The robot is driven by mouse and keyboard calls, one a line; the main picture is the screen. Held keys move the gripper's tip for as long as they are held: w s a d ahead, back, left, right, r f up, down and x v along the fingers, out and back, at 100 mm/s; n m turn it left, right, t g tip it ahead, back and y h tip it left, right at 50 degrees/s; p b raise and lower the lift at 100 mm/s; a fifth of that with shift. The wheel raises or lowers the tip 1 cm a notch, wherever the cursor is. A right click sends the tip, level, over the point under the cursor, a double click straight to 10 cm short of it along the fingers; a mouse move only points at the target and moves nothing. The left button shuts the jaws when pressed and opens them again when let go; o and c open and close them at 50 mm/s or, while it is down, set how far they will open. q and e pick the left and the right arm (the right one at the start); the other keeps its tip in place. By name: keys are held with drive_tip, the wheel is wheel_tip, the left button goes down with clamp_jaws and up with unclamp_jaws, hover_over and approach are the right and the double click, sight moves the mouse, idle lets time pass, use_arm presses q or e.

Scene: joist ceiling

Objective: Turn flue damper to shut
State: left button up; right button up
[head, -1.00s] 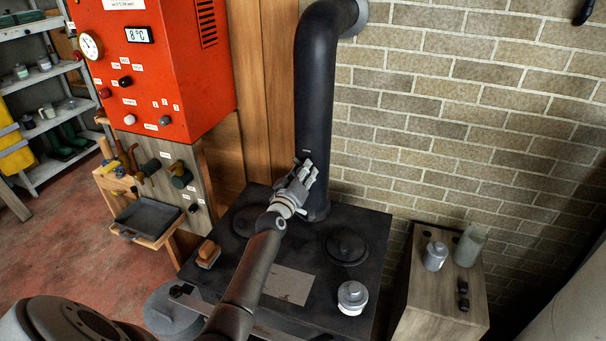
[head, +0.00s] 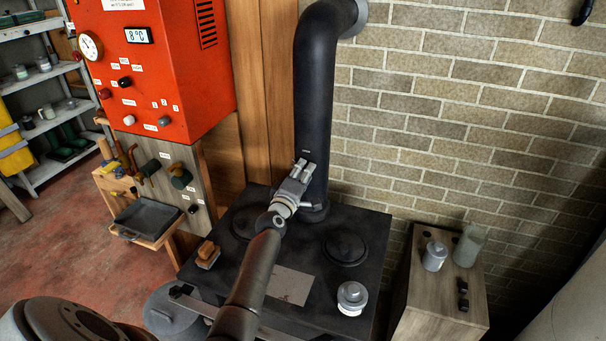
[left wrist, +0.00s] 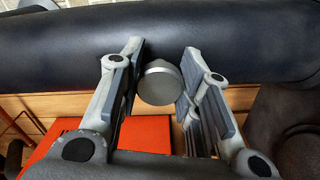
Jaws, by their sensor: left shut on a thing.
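The black flue pipe (head: 314,100) rises from the stove top and bends at the top; in the left wrist view it crosses the picture (left wrist: 60,45). A round grey damper knob (left wrist: 160,84) sits in front of the pipe, between my left fingers. My left gripper (head: 304,168) is at the lower part of the pipe, shut on the knob; its fingers also show on both sides of the knob in the left wrist view (left wrist: 165,62). In the head view the gripper hides the knob. My right gripper is not in view.
The stove top (head: 255,235) holds a brush (head: 207,256), round lids (head: 345,249) and a metal canister (head: 352,298). A red control box (head: 165,75) hangs to the left, with a tray (head: 148,217) below. A wooden cabinet (head: 430,295) stands right. The brick wall is behind.

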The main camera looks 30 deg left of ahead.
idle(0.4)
use_arm(q)
drive_tip(key=o, duration=1)
drive_tip(key=v, duration=1.2)
drive_tip(key=shift+a, duration=0.1)
